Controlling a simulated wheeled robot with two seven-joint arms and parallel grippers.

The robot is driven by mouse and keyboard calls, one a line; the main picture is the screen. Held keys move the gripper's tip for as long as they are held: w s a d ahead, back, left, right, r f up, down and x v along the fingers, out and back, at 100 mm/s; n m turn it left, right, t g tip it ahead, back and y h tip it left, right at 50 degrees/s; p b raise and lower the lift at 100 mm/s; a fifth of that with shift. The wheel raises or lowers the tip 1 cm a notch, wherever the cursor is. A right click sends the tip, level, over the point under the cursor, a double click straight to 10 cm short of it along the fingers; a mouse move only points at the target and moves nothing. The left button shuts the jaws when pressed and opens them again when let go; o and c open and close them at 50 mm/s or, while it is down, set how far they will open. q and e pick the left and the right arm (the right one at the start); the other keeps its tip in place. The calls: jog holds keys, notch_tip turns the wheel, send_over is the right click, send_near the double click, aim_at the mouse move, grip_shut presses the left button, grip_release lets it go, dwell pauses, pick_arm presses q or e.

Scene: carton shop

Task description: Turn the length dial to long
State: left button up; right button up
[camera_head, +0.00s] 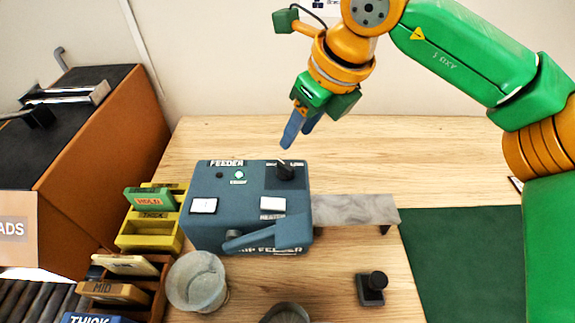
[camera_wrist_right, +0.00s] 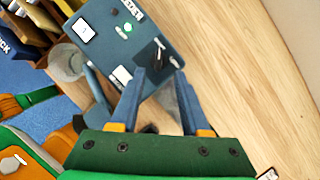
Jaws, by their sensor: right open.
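The length dial is a black knob (camera_head: 285,171) on the upper right corner of the blue-grey feeder box (camera_head: 240,185); small white lettering beside it is partly covered and too small to read fully. The dial also shows in the right wrist view (camera_wrist_right: 160,56), just beyond the fingertips. My right gripper (camera_head: 297,136) is above and behind the dial, apart from it, with blue fingers pointing down. In the right wrist view its fingers (camera_wrist_right: 160,78) are spread and empty.
A grey lever (camera_head: 270,236) crosses the feeder's front. A grey chute (camera_head: 355,210) extends right, near a green mat (camera_head: 460,255). A grey cup (camera_head: 196,282), a black knob on a block (camera_head: 372,288) and a yellow tray (camera_head: 150,235) stand around. Wood behind the feeder is clear.

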aim_at(286, 165)
jog(key=x, duration=0.8)
jog(key=shift+s+d+f, duration=0.25)
jog(key=shift+s+f, duration=0.1)
jog(key=shift+f, duration=0.1)
jog(key=shift+w+a+f, duration=0.1)
jog(key=shift+a+f, duration=0.05)
jog(key=shift+f, duration=0.3)
pick_arm(q)
jog(key=shift+s+f, duration=0.1)
jog(key=shift+f, duration=0.25)
pick_arm(e)
grip_shut()
